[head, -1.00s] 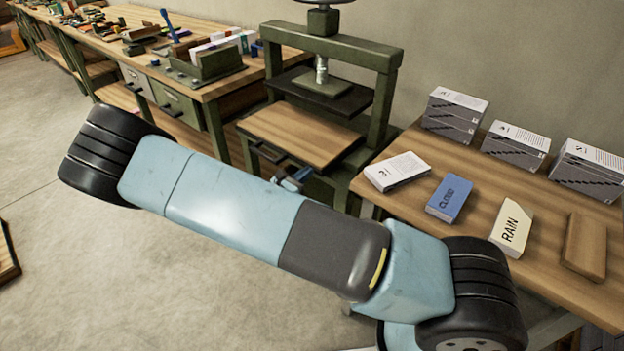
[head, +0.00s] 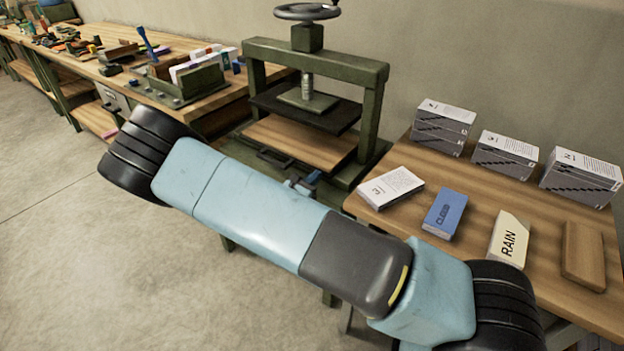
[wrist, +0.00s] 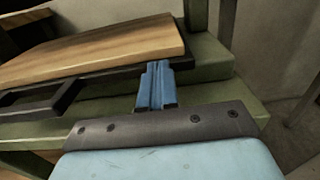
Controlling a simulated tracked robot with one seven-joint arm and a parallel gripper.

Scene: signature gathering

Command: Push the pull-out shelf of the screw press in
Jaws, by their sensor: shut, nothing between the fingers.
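The green screw press (head: 374,110) stands against the wall with its handwheel on top. Its pull-out shelf (head: 300,142) is a wooden board on a dark tray, lying mostly under the black pressing plate (head: 262,98), its front part showing. A dark handle (head: 273,158) is on the shelf's front edge. The shelf (wrist: 110,45) and handle (wrist: 35,98) also show in the wrist view. My gripper (head: 306,182) is shut and empty at the front right of the shelf. In the wrist view its blue fingers (wrist: 157,68) appear against the dark front edge; exact contact is unclear.
A table (head: 470,230) to the right holds a white box (head: 391,187), a blue block (head: 444,213), a cream RAIN block (head: 509,240) and stacked boxes. A long workbench (head: 110,70) with tools stands left. The floor at left is clear.

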